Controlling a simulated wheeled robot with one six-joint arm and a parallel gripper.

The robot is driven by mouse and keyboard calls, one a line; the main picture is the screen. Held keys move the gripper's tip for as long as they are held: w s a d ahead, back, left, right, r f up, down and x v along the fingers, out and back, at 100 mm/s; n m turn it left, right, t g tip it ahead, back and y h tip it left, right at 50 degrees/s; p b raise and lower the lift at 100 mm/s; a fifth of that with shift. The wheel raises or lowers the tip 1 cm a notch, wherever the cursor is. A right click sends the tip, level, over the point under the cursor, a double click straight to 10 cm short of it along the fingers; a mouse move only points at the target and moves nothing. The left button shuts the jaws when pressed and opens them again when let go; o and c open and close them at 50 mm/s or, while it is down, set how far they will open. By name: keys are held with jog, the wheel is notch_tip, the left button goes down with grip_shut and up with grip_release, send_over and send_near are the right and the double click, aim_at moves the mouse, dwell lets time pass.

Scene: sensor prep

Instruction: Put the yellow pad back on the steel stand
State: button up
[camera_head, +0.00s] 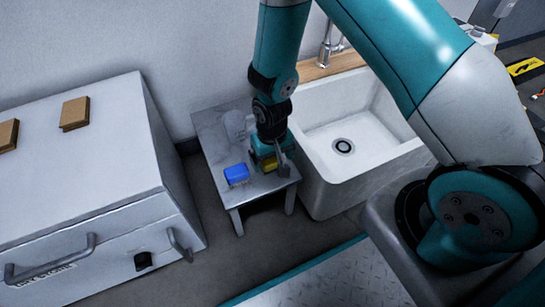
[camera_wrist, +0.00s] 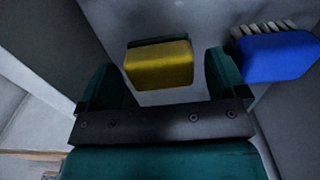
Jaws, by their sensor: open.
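The yellow pad (camera_wrist: 158,66) sits on the steel stand (camera_head: 210,127), between the two open fingers of my gripper (camera_wrist: 160,80) in the wrist view. Gaps show between the pad and both fingers. In the head view the pad (camera_head: 268,163) is partly covered by my gripper (camera_head: 268,155), which points down over the stand's right part. The stand is a small grey metal table, and its top also shows in the wrist view (camera_wrist: 130,25).
A blue brush (camera_head: 236,174) with pale bristles lies on the stand left of the pad. A pale, see-through rounded item (camera_head: 236,125) stands behind it. A white sink (camera_head: 335,185) is close on the right, and a large grey chest (camera_head: 80,170) stands left.

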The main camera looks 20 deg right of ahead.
jog(key=s+a+r+n+y+p, duration=0.1)
jog(key=r+p, duration=0.1)
jog(key=r, duration=0.7)
jog(key=s+a+r+p, duration=0.1)
jog(key=r+p, duration=0.1)
jog(key=r, duration=0.7)
jog(key=s+a+r+n+y+p, duration=0.1)
jog(key=s+a+r+p, duration=0.1)
jog(key=r, duration=0.7)
jog(key=s+r+n+y, duration=0.2)
jog(key=s+r+n, duration=0.3)
jog(key=s+r, duration=0.8)
jog(key=shift+s+a, duration=0.25)
jog(key=shift+a, duration=0.1)
jog(key=shift+r, duration=0.15)
notch_tip(320, 180, up, 41)
jog(key=p, duration=4.1)
